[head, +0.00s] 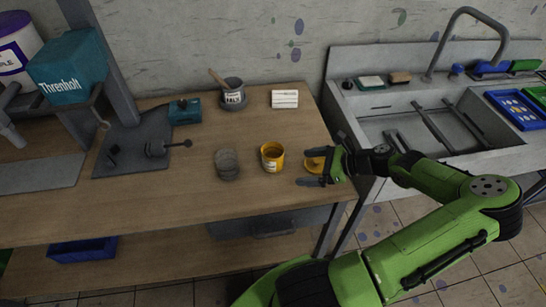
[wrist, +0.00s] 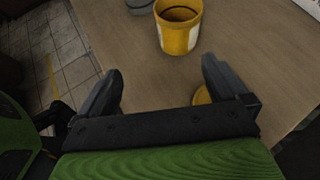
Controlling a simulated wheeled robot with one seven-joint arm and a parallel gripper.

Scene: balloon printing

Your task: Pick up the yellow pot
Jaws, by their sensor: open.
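The yellow pot (head: 272,157) stands upright on the wooden workbench, between a grey pot and my gripper in the head view. It is open at the top, with a pale label on its side. In the wrist view the yellow pot (wrist: 180,27) is beyond the fingertips, near the top edge. My gripper (head: 304,167) is open and empty, to the right of the pot and apart from it. In the wrist view the two dark fingers (wrist: 162,66) are spread wide. A yellow disc (head: 315,165), perhaps a lid, lies by the fingers and is partly hidden by them.
A grey pot (head: 228,164) stands close left of the yellow pot. A press with a teal top (head: 68,67) stands left. A sink (head: 420,120) is right.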

